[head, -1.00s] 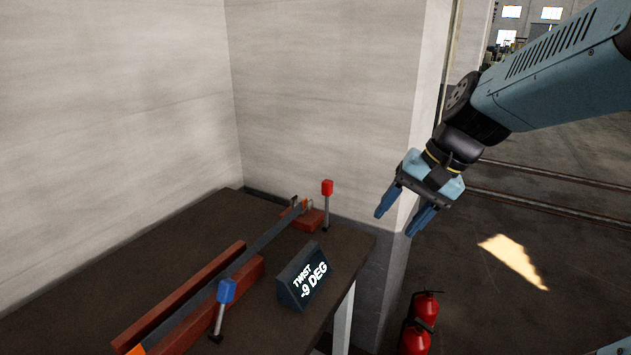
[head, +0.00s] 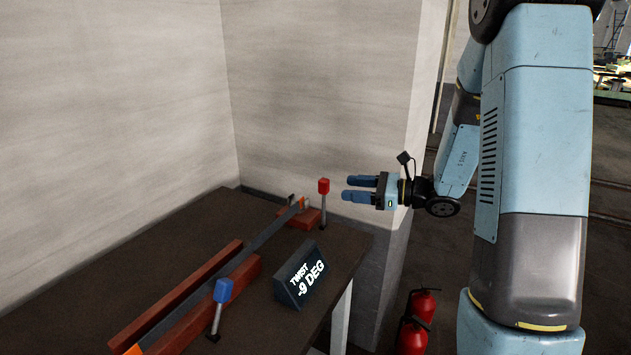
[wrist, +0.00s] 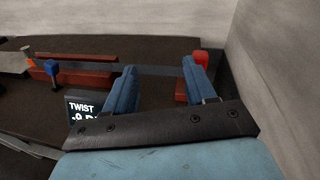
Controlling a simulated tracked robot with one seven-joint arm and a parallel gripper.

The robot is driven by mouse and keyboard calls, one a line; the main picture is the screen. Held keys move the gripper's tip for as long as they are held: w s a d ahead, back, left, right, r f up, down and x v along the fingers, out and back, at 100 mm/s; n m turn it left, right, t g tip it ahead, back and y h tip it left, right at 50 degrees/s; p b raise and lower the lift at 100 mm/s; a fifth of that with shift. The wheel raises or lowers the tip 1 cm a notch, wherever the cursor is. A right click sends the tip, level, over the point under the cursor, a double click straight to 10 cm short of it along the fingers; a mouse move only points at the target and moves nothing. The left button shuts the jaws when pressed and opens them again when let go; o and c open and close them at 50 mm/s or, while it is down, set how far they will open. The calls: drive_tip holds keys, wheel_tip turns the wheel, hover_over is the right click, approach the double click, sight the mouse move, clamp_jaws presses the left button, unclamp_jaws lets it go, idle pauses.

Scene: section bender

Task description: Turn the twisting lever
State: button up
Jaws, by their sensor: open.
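Two upright levers stand on the dark table. The red-topped lever (head: 323,187) is at the far end by the red block (head: 308,217). The blue-topped lever (head: 222,291) is at the near end. Which one is the twisting lever is not marked. My gripper (head: 343,188) is open and empty, its fingers pointing left, close to the right of the red knob in the head view. In the wrist view the red knob (wrist: 201,60) shows just beyond the right fingertip, partly hidden by it.
A long dark bar (head: 235,264) lies along red-brown rails (head: 185,292) on the table (head: 110,285). Pale walls (head: 318,90) stand behind and to the left. Red fire extinguishers (head: 415,322) stand on the floor right of the table.

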sight(320, 180)
drive_tip(key=w+d+f+m+t, duration=0.3)
drive_tip(key=w+m, duration=0.1)
drive_tip(key=shift+h, duration=0.3)
drive_tip(key=x, duration=1.3)
drive_tip(key=shift+w+a, duration=0.25)
drive_tip(key=shift+w, duration=0.15)
drive_tip(key=shift+c, duration=0.4)
clamp_jaws()
